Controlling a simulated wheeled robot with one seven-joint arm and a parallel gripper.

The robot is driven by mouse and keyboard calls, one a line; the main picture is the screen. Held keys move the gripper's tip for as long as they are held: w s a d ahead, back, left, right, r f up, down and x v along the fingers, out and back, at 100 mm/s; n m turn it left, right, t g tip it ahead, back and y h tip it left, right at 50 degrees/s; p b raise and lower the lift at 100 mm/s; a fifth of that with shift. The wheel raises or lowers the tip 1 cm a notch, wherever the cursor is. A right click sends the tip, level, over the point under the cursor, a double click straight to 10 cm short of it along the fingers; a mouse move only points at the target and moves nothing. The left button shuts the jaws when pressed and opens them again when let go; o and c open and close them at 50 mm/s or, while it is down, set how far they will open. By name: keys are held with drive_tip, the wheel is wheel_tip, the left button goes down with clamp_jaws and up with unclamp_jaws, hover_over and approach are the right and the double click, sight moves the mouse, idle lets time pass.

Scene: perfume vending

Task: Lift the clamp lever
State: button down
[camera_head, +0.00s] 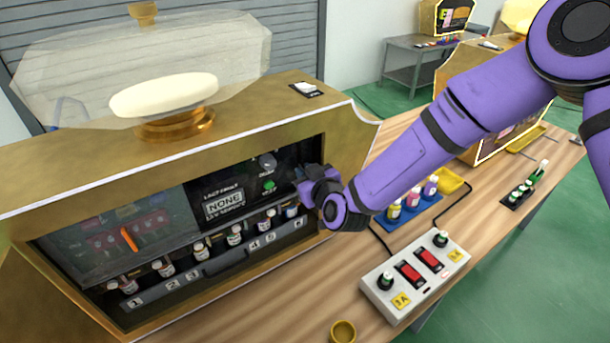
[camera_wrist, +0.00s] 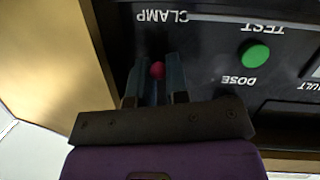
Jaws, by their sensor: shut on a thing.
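The clamp lever (camera_wrist: 157,70) shows in the wrist view as a small red knob between my fingers, under the upside-down CLAMP label (camera_wrist: 162,17) on the black panel. My gripper (camera_wrist: 158,84) is shut on it, with one finger on each side. In the head view my gripper (camera_head: 303,185) reaches into the right end of the gold machine's (camera_head: 340,115) open front. The lever itself is hidden there behind my gripper. How far the lever is tilted cannot be told.
A green test button (camera_wrist: 255,54) sits beside the clamp on the panel. Several small bottles stand in a numbered rack (camera_head: 215,262) below. A gold side wall (camera_wrist: 50,60) is close to my gripper. A white control box (camera_head: 414,277) and a blue bottle tray (camera_head: 410,214) stand on the table.

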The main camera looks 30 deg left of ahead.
drive_tip(key=shift+s+d+r+g+h, duration=0.1)
drive_tip(key=shift+r+g+h, duration=1)
drive_tip(key=shift+h, duration=0.5)
drive_tip(key=c, duration=1.3)
unclamp_jaws()
drive_tip(key=shift+o, duration=0.2)
drive_tip(key=shift+r, duration=0.1)
drive_tip(key=v, duration=1)
drive_tip(key=shift+s+d+r, duration=0.2)
drive_tip(key=shift+s+d, duration=0.05)
